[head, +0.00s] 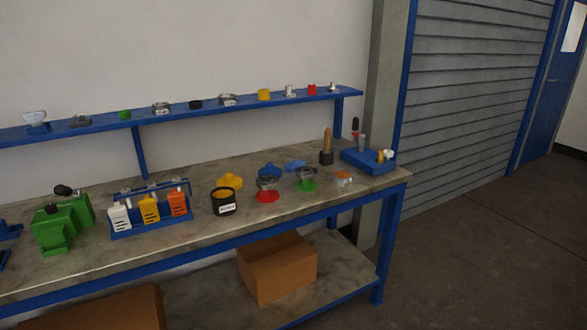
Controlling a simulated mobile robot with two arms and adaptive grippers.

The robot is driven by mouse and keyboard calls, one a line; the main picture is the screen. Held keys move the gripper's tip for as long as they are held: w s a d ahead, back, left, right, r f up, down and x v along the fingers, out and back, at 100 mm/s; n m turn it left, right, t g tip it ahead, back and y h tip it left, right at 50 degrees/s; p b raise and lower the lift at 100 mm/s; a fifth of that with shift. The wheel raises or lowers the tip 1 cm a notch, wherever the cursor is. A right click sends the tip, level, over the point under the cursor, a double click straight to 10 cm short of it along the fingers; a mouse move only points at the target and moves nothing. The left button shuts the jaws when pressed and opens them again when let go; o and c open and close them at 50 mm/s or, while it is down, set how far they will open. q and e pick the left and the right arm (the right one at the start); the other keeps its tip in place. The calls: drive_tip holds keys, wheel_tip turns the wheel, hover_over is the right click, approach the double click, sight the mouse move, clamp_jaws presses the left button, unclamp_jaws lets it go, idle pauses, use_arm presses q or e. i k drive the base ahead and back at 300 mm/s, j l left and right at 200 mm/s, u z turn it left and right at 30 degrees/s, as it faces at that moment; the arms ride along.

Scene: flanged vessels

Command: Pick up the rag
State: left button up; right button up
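A small blue, crumpled-looking thing (295,165) lies on the workbench (180,244), toward the back right; it may be the rag, but it is too small to tell for sure. A second blue piece (269,170) lies just left of it, and I cannot tell whether they touch. Neither of my grippers shows in the head view.
In front stand a black pot (223,203) and metal flanged parts on a red base (267,196) and a green base (307,185). A blue tray (368,161) is at the right end. A blue shelf (180,110) runs above. Floor (480,260) at right is clear.

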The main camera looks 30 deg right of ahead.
sight(291, 167)
drive_tip(key=i+l, duration=0.45)
drive_tip(key=l, duration=0.15)
drive_tip(key=i+l, duration=0.5)
drive_tip(key=l+u, duration=0.05)
drive_tip(key=l, duration=0.05)
